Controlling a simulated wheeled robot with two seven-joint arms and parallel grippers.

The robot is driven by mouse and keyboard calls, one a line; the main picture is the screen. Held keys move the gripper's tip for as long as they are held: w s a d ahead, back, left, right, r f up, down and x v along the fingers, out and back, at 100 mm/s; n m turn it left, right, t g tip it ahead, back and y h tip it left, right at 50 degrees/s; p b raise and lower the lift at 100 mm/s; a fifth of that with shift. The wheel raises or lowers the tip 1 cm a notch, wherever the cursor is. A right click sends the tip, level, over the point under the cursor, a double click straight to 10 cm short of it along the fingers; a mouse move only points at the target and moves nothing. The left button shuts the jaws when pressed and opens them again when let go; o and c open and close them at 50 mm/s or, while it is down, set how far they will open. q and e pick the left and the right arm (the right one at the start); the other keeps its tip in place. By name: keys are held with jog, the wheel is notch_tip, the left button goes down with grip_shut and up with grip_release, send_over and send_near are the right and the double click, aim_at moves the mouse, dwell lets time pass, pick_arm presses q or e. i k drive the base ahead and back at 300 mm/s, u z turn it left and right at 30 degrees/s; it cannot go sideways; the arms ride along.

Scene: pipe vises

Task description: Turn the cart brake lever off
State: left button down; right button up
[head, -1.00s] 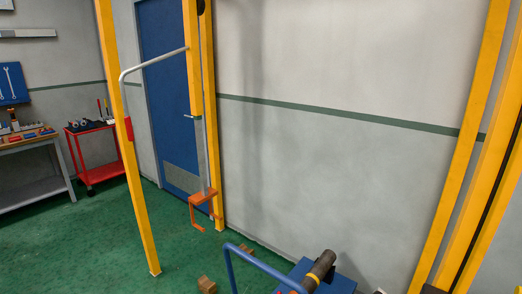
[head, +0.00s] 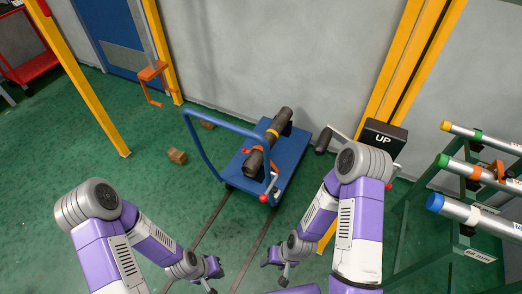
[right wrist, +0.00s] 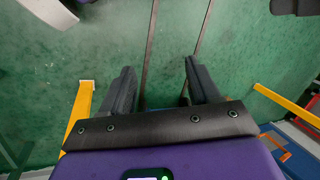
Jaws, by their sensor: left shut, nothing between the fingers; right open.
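The blue cart (head: 287,178) stands on the green floor by the wall, its bent tube handle (head: 196,143) on the left. A lever with a red ball (head: 263,198) shows at its near edge; I cannot tell whether this is the brake lever or how it is set. My left gripper (head: 212,286) is shut and empty, low at the bottom of the head view, apart from the cart. My right gripper (head: 275,273) is open and empty, nearer than the cart and apart from it. Its spread fingers (right wrist: 163,88) show over floor in the right wrist view.
A dark pipe (head: 268,143) with a yellow band lies on the cart. A green rack (head: 440,215) with several pipes stands right. A brown block (head: 177,156) lies on the floor left of the cart.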

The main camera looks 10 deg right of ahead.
aim_at(263, 197)
jog(key=z, duration=1.65)
jog(key=k, duration=0.7)
jog(key=u, duration=1.1)
jog(key=i, duration=0.5)
jog(key=z, duration=0.1)
